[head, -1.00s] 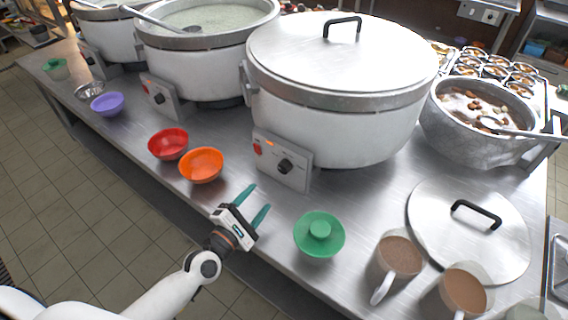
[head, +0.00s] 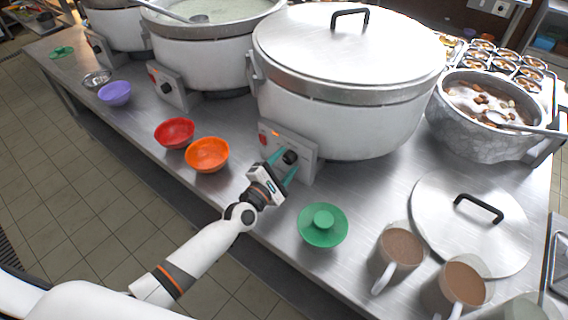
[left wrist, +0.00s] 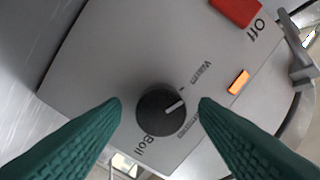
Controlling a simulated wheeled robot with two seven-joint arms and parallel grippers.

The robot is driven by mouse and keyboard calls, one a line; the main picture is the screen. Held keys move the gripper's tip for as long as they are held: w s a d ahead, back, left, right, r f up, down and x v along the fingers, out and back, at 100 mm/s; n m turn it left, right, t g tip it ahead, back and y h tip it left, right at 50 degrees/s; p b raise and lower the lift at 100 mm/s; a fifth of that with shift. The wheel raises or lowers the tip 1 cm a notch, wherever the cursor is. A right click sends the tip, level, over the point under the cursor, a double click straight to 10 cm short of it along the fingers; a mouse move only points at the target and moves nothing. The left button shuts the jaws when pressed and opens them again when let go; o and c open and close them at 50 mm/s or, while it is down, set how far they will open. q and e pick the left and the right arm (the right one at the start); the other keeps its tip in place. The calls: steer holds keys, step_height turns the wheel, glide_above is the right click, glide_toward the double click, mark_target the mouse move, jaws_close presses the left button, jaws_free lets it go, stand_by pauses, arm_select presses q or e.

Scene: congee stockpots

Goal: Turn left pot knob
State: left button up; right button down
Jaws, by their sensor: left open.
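The large white pot (head: 345,115) with a steel lid has a grey control panel (head: 301,170) on its front. Its black round knob (head: 290,157) also shows in the left wrist view (left wrist: 155,112), where its pale pointer line aims right and slightly up, below the "Warm" mark. "Boil" and "Off" are also printed there; another label is partly hidden by a finger. My left gripper (head: 282,164) is open in front of this panel, its teal fingers on either side of the knob. My right gripper is out of view.
Two more white pots stand to the left, the middle one (head: 205,65) with its own knob panel. Mugs (head: 400,248) and a steel lid (head: 470,225) are at right.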

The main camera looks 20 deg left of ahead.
arm_select(q)
steer(key=c, duration=1)
